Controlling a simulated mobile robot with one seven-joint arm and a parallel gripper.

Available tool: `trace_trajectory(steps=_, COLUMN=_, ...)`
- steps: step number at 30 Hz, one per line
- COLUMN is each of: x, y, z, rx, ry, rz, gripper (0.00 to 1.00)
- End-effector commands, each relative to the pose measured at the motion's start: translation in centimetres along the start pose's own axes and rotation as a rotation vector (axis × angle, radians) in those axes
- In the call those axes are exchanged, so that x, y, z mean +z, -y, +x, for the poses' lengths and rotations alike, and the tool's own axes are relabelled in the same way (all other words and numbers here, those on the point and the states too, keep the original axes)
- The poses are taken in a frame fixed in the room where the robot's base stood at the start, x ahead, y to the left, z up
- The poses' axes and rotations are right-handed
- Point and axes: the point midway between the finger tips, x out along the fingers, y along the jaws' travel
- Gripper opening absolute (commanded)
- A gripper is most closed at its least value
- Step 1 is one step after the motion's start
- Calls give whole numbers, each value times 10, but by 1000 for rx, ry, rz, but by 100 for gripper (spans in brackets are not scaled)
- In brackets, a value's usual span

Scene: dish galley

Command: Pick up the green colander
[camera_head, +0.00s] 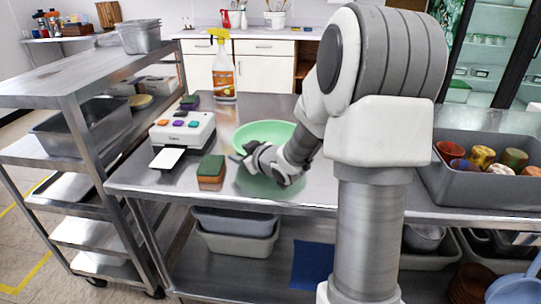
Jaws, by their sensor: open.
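The green colander (262,132) stands on the steel table, behind and partly hidden by my arm. It looks like a light green bowl with a pale rim; its holes cannot be made out. A green patch also shows below my wrist, on the near side. My gripper (236,157) reaches in from the right at the colander's near left side. Its jaws are open, and I see nothing held between them. I cannot tell whether a finger touches the colander.
A sponge block (211,172) and a white label printer (183,136) stand left of the colander. A spray bottle (223,72) stands behind. A grey bin of cups (480,190) is at the right. A steel cart (75,85) stands left. The table's front edge is near.

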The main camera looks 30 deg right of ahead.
Motion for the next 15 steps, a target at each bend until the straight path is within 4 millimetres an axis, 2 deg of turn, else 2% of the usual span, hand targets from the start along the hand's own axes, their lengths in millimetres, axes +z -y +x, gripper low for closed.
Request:
trace_trajectory(steps=3, x=0, y=0, z=8, rx=-1, ry=0, rz=0, gripper=47)
trace_trajectory(steps=9, x=0, y=0, z=8, rx=0, ry=0, rz=-1, gripper=47)
trace_trajectory(steps=11, x=0, y=0, z=8, rx=0, ry=0, rz=-1, gripper=38)
trace_trajectory(steps=15, x=0, y=0, z=8, rx=0, ry=0, rz=-1, gripper=13)
